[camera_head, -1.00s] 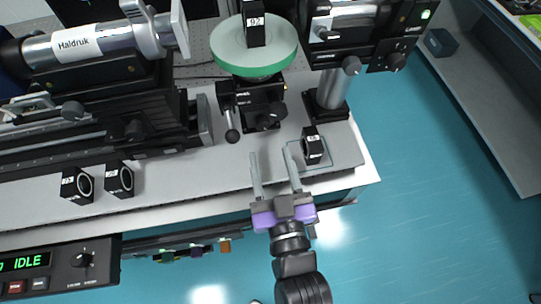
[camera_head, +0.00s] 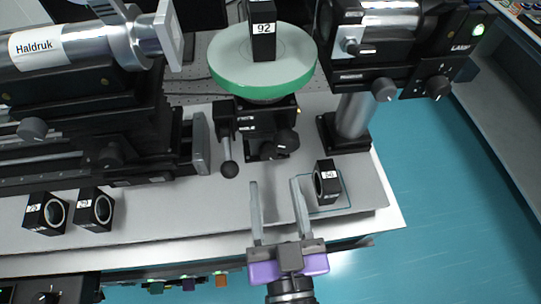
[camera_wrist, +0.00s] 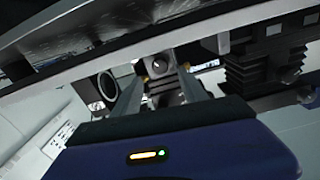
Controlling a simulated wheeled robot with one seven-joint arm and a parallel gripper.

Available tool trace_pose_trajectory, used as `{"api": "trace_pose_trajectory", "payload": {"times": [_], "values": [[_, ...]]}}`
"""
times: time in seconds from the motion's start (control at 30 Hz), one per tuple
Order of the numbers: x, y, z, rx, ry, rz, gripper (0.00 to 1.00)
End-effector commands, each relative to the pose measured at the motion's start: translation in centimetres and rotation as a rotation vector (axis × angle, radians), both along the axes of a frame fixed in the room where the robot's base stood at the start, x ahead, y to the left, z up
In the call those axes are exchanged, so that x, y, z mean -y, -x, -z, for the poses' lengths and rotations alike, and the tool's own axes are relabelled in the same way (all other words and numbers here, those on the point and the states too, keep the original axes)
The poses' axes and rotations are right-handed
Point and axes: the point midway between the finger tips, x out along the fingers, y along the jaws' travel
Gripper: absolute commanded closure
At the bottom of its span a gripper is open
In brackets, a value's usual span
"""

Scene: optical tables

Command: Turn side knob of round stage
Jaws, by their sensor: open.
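The round stage (camera_head: 235,75) has a pale top with a green rim and carries a black block marked 92 (camera_head: 263,42). Below it is a black base (camera_head: 262,120). A dark side knob (camera_head: 286,141) sits at the base's lower right, and a lever with a ball end (camera_head: 229,168) hangs at its left. My gripper (camera_head: 274,182) is open and empty, in front of the base and apart from it, fingers pointing toward it. In the wrist view, a dark block with a round knob (camera_wrist: 158,66) shows between my fingers (camera_wrist: 162,88).
A small black ring block (camera_head: 326,182) stands just right of my right finger. A silver post (camera_head: 354,115) and the laser unit (camera_head: 437,88) are at right. Haldruk equipment (camera_head: 75,45) is at left, with two ring blocks (camera_head: 45,213) (camera_head: 95,209) in front.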

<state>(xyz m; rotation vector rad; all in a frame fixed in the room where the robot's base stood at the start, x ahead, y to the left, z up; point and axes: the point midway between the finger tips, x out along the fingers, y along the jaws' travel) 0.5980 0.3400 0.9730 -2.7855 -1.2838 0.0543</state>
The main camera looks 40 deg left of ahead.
Motion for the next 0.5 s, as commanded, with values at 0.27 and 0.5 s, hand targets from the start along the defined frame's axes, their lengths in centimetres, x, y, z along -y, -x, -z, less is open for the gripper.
{"api": "trace_pose_trajectory", "payload": {"times": [0.27,0.5], "values": [[-3.2,-2.7,-0.2,0.003,0.0,-0.001,0.5],[-4.7,-4.0,-0.1,0.001,0.0,0.0,0.5]]}}
